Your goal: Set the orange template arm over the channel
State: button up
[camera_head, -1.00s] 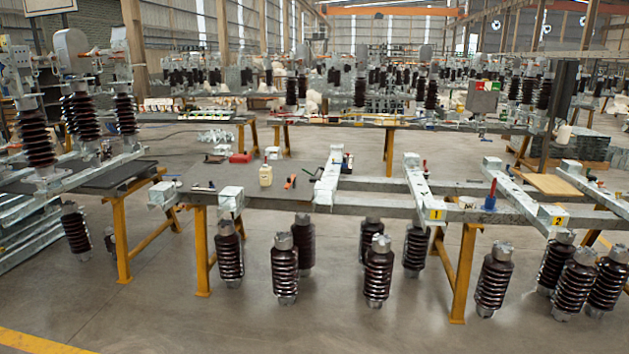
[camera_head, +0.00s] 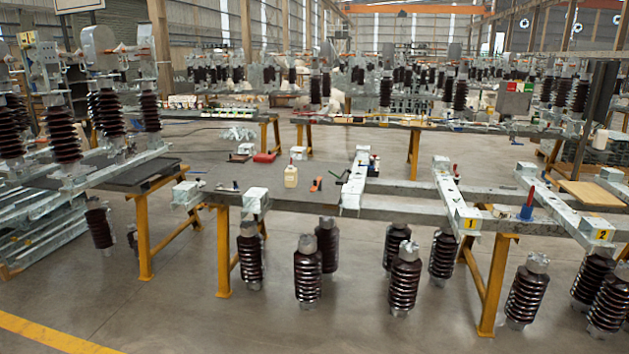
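My gripper is not in view. No orange template arm can be made out for certain. A small orange-red item (camera_head: 316,184) lies on the near table beside a cream bottle, too small to identify. Galvanised steel channels lie on the near frame: one carries a yellow label 1 (camera_head: 447,192), another a yellow label 2 (camera_head: 560,207). A shorter channel piece (camera_head: 355,182) lies crosswise to the left of them. A long front beam (camera_head: 400,211) runs beneath these pieces. I cannot tell which channel the task means.
Brown ribbed insulators (camera_head: 307,275) stand under and before the frame. Yellow trestle legs (camera_head: 223,252) support it. A cream bottle (camera_head: 290,176) and a red box (camera_head: 265,157) sit on the table. A blue-based tool (camera_head: 527,208) stands at right. The front-left floor (camera_head: 160,310) is clear.

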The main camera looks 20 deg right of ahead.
aim_at(316, 183)
jog(key=u, duration=0.05)
jog(key=i, duration=1.55)
jog(key=u, duration=0.45)
jog(key=k, duration=0.85)
jog(key=u, duration=0.15)
jog(key=i, duration=0.75)
jog(key=z, duration=0.05)
